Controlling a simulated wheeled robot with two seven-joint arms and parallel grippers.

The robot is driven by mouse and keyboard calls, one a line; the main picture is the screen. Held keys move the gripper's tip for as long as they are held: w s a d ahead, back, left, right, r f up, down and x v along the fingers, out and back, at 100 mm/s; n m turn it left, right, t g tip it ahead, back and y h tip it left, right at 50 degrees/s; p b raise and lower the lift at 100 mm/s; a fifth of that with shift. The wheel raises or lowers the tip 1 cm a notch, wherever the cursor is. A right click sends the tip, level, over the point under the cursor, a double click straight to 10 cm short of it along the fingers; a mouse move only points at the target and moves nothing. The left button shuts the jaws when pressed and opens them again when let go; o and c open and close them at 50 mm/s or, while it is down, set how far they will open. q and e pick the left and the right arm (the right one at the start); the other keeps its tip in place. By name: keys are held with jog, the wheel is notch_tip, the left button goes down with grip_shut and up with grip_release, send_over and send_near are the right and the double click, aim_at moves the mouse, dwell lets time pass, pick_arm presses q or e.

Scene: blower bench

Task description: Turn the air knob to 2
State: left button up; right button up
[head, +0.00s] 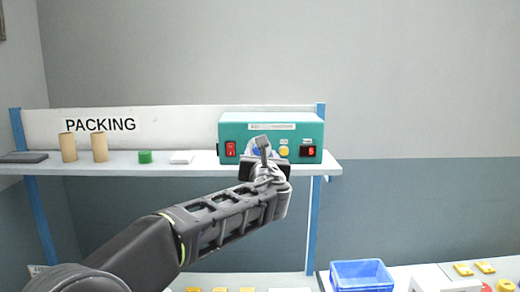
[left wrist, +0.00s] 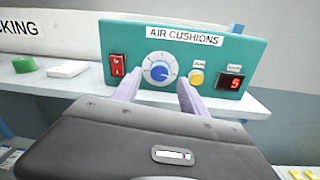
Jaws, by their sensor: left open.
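The teal blower box (head: 270,127), labelled AIR CUSHIONS in the left wrist view (left wrist: 203,55), stands on the shelf. Its air knob (left wrist: 159,71) has a blue centre on a white dial; the setting it points to is too small to read. In the head view the knob is mostly hidden behind my left gripper (head: 263,150). In the left wrist view my left gripper (left wrist: 157,92) is open, its two fingers pointing at the box front, one below each side of the knob. I cannot tell whether they touch anything. My right gripper is not in view.
The box also has a red switch (left wrist: 118,66), a yellow button (left wrist: 197,77) and a red display (left wrist: 236,82) that seems to read 5. Cardboard tubes (head: 99,147), a green roll (head: 145,156) and a white block (head: 181,157) stand left along the shelf (head: 110,165). A blue bin (head: 361,275) sits below.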

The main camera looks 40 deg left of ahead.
pick_arm(q)
jog(key=x, duration=0.2)
jog(key=shift+w+a+p, duration=0.25)
jog(key=shift+w+p, duration=0.05)
jog(key=shift+w, duration=0.05)
jog(key=shift+c, duration=0.5)
grip_shut()
